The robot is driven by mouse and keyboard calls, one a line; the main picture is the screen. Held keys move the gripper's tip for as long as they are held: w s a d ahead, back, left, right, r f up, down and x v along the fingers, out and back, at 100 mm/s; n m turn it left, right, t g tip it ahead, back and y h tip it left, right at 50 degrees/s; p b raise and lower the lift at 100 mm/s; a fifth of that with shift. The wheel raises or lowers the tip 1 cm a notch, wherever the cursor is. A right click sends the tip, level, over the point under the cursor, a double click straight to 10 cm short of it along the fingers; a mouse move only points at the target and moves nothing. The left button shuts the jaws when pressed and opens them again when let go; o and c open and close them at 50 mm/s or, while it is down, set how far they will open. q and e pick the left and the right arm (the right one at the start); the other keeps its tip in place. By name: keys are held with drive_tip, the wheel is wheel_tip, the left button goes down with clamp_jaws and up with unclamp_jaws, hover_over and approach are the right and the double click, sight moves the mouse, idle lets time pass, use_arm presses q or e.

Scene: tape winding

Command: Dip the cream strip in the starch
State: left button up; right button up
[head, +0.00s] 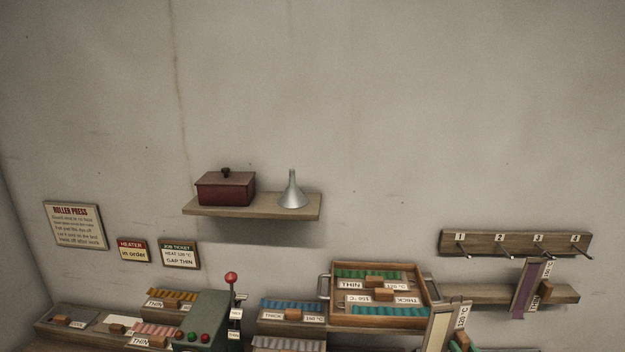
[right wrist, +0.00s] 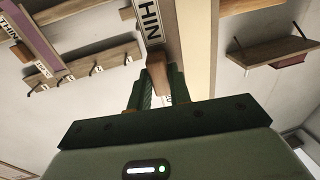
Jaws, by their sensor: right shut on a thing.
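The cream strip (head: 439,327) is at the bottom right of the head view, upright and slightly tilted, with a temperature label along its edge. My right gripper (head: 461,343) is at the strip's lower part, mostly cut off by the frame. In the right wrist view, the green fingers of the right gripper (right wrist: 157,88) are shut on the wooden block of the cream strip (right wrist: 196,45), beside a label reading THIN. My left gripper is not in view. I cannot make out any starch in either view.
A purple strip (head: 527,288) hangs at the numbered peg rail (head: 490,243). A wooden tray (head: 382,318) holds green and teal pieces. A lever with a red knob (head: 231,278) rises by a green box (head: 200,322). A wall shelf (head: 250,208) carries a red box and funnel.

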drive_tip(key=s+a+f+h+b, duration=0.1)
drive_tip(key=s+a+f+b, duration=0.7)
drive_tip(key=s+a+b, duration=0.3)
drive_tip(key=s+b, duration=0.2)
drive_tip(key=b, duration=0.2)
drive_tip(key=shift+m, duration=0.3)
